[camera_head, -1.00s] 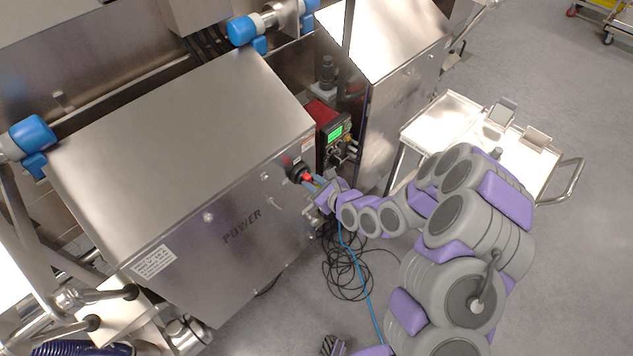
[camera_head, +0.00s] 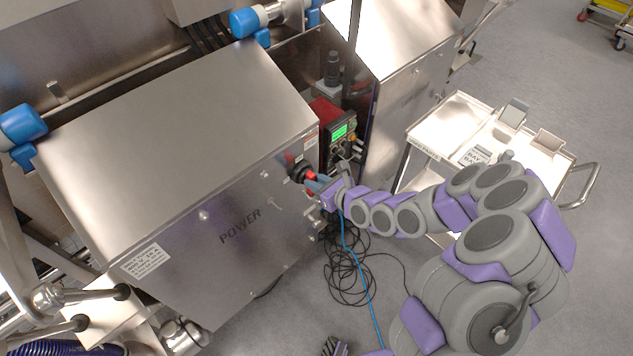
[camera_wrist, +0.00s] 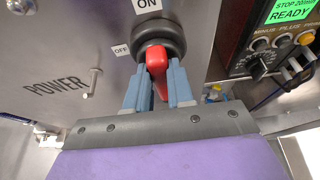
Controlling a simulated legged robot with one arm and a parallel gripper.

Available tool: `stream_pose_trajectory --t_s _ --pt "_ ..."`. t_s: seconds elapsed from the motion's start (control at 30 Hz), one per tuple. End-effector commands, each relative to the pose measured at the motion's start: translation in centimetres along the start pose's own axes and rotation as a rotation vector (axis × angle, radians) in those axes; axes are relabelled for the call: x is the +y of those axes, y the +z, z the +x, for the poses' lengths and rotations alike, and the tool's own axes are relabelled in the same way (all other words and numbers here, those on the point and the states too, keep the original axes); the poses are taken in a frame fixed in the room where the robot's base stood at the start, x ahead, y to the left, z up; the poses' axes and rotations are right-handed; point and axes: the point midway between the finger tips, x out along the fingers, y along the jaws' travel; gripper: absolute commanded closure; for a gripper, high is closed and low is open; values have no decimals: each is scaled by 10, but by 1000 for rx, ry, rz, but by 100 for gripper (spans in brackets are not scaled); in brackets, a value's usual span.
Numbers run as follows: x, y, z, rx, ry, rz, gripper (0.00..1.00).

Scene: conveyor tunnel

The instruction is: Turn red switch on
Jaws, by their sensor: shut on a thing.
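The red switch (camera_wrist: 157,62) is a red handle on a round black base, on the front of the steel POWER cabinet (camera_wrist: 60,50). In the wrist view an ON label (camera_wrist: 148,5) sits above the base and an OFF label (camera_wrist: 121,50) to its left. The handle points roughly downward, tilted slightly. My gripper (camera_wrist: 160,90) has its blue-grey fingers on both sides of the handle and is shut on it. In the head view the red switch (camera_head: 310,176) shows at the cabinet's right end, with my gripper (camera_head: 318,184) at it.
A red device with a green READY screen (camera_head: 339,132) stands right of the cabinet; its knobs show close in the wrist view. A steel cart (camera_head: 440,128) stands to the right. Black and blue cables (camera_head: 345,270) lie on the floor below the switch.

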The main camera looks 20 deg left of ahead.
Motion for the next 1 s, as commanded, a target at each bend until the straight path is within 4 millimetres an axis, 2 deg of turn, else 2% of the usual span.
stream_pose_trajectory --t_s 0.03,0.27,0.53,0.67,1.0 --pt "1 -4 0 9 2 5 75" --pt "1 -2 0 4 0 1 53" --pt "0 0 -2 0 -1 0 52" --pt "-1 0 -9 0 -3 2 52" --pt "-2 1 -55 -2 -6 5 52"
